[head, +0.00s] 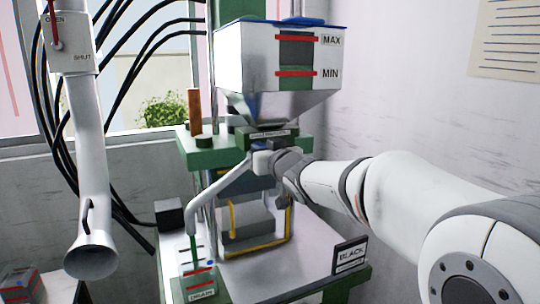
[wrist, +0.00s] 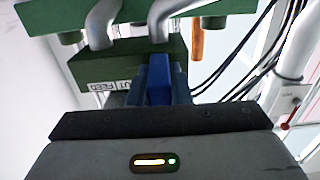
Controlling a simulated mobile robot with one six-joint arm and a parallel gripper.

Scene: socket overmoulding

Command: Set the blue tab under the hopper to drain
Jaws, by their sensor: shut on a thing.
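The white hopper (head: 245,65) stands at the top centre of the head view, with red MAX and MIN lines on its window. Below it a label strip (head: 268,133) is too small to read. The blue tab (wrist: 158,75) shows at the middle of the wrist view, upright between the fingers of my gripper (wrist: 158,92). My gripper is shut on it, just under the hopper (head: 263,158). Upside-down labels (wrist: 115,86) to the tab's left read FEED and part of another word, probably SHUT. The tab and fingers hide the rest of the strip.
A white pipe (head: 225,180) runs down from under the hopper to a container (head: 200,280) labelled DRAIN. A BLACK sign (head: 350,256) stands at the right of the bench. A large white tube (head: 92,180) and black hoses are at the left.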

